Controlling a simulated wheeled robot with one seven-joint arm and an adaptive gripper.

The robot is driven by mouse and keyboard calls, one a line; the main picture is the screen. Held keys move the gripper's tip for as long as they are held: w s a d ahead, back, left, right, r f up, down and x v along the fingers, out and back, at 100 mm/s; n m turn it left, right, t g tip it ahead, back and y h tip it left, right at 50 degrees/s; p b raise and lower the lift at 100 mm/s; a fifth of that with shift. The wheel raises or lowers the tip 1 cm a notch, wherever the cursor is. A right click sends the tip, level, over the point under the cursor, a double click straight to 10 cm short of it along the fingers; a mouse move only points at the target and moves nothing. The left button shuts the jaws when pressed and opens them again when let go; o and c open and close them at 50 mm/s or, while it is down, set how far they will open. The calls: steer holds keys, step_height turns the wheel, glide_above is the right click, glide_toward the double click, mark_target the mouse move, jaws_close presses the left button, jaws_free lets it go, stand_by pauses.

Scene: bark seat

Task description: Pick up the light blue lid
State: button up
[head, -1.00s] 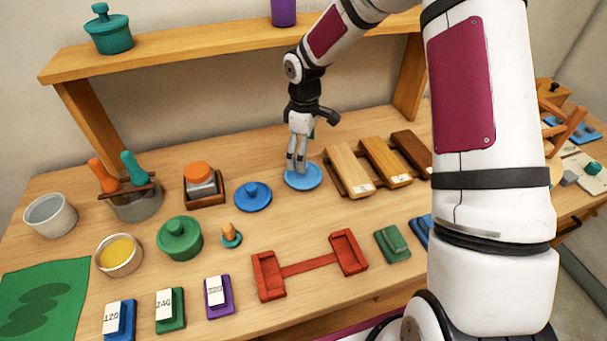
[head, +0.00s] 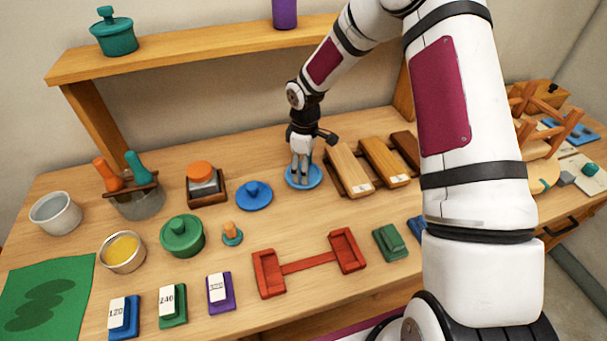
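The light blue lid (head: 316,182) is a flat disc lying on the wooden workbench, left of the wooden sample boards. My gripper (head: 300,181) points straight down over the middle of the lid. Its fingertips are at the lid's top, and they hide the lid's centre and any knob there. The fingers look close together, but at this size I cannot tell whether they are shut on a knob. A darker blue lid (head: 254,195) with a knob lies just to the left.
Wooden boards (head: 348,170) on a rack stand close to the right. A red holder (head: 306,264) lies in front. A shelf (head: 200,49) spans the back. Bare bench lies between the lid and the red holder.

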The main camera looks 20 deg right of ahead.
jaws_close()
